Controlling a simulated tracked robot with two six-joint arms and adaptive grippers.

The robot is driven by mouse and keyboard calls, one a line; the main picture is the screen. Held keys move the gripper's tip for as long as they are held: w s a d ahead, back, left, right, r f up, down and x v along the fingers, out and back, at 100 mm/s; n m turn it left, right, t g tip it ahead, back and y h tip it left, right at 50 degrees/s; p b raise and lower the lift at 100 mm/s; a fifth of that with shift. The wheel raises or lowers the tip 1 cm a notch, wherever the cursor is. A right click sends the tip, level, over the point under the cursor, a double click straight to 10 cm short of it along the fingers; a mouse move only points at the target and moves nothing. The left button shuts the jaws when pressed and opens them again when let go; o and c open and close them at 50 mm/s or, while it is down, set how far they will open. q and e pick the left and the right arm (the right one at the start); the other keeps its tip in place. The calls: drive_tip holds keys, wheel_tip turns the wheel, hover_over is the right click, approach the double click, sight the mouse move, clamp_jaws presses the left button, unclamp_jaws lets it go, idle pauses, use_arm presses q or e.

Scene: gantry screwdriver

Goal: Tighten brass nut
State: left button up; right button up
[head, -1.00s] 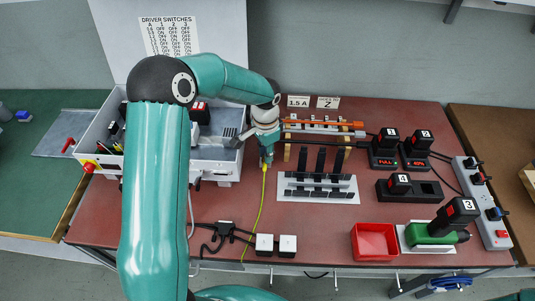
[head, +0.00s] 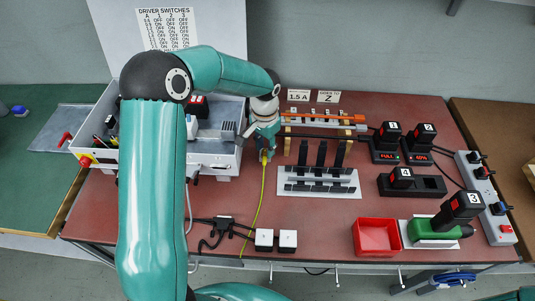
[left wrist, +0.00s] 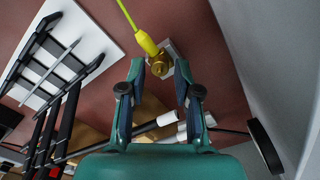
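A brass nut (left wrist: 161,64) sits on a small grey block at the end of a yellow cable (left wrist: 145,42) in the left wrist view. My left gripper (left wrist: 159,72) is open, with one finger on each side of the nut. Gaps show between the fingers and the nut, and nothing is gripped. In the head view my left gripper (head: 265,145) points down at the right side of the open white box (head: 215,160), where the yellow cable (head: 259,205) ends. The nut is too small and covered to make out there. My right gripper is not in view.
A black-slotted rack (head: 310,193) stands just right of the gripper, with screwdrivers (head: 325,119) behind it. A red tray (head: 375,238), a green driver (head: 430,230) and battery chargers (head: 387,152) are further right.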

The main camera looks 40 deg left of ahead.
use_arm(q)
drive_tip(key=n+b, duration=0.1)
drive_tip(key=n, duration=0.3)
drive_tip(key=n+b, duration=0.2)
drive_tip(key=n, duration=0.1)
drive_tip(key=shift+f, duration=0.15)
drive_tip(key=n+b, duration=0.1)
drive_tip(key=n, duration=0.3)
drive_tip(key=n+b, duration=0.1)
drive_tip(key=n, duration=0.2)
drive_tip(key=n+b, duration=0.1)
drive_tip(key=n, duration=0.2)
drive_tip(key=shift+n, duration=1)
drive_tip(key=shift+c, duration=0.3)
